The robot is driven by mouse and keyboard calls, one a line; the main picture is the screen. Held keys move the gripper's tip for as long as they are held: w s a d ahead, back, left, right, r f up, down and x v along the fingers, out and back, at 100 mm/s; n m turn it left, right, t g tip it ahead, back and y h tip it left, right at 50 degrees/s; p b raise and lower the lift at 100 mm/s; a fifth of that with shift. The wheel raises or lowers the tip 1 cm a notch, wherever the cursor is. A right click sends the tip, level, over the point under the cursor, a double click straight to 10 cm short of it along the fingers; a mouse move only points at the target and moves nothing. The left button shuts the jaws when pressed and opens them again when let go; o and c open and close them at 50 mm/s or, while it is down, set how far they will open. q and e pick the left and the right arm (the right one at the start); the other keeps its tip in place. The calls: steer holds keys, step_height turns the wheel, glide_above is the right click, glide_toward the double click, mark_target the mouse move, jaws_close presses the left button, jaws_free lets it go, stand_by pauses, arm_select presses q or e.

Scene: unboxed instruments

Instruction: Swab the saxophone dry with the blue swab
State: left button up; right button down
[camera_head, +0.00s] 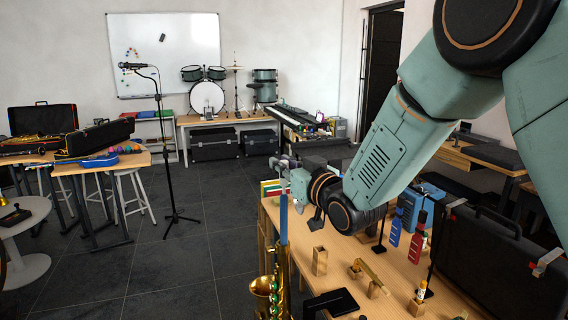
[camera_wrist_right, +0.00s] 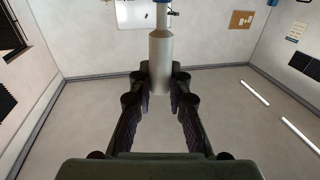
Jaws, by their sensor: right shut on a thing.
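The gold saxophone (camera_head: 266,291) stands upright at the bottom of the head view, beside the table's left end; its lower part is cut off. The blue swab (camera_head: 283,218) is a long, upright blue rod directly above the saxophone. Its lower end meets the top of the saxophone, but I cannot tell how far inside it is. My right gripper (camera_head: 287,172) is shut on the swab's upper end. In the right wrist view, the gripper (camera_wrist_right: 160,88) closes around a grey handle (camera_wrist_right: 160,55), with a bit of blue beyond it. My left gripper is not in view.
The wooden table (camera_head: 340,252) carries small wooden blocks (camera_head: 320,261), a dark flat object (camera_head: 332,302), and blue and red bottle-shaped items (camera_head: 417,240). A black case (camera_head: 495,255) stands at the right. A microphone stand (camera_head: 166,150) rises at the left; open floor (camera_head: 190,265) lies between.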

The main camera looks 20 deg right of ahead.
steer(key=shift+f+b, duration=3.65)
steer(key=shift+f, duration=1.5)
steer(key=shift+r, duration=0.15)
steer(key=shift+r+p, duration=3.95)
steer(key=shift+r, duration=1.05)
step_height(320, 180, up, 12)
steer(key=p, duration=0.9)
glide_above(286, 207)
steer(key=shift+w+a, duration=0.1)
steer(key=shift+w, duration=0.3)
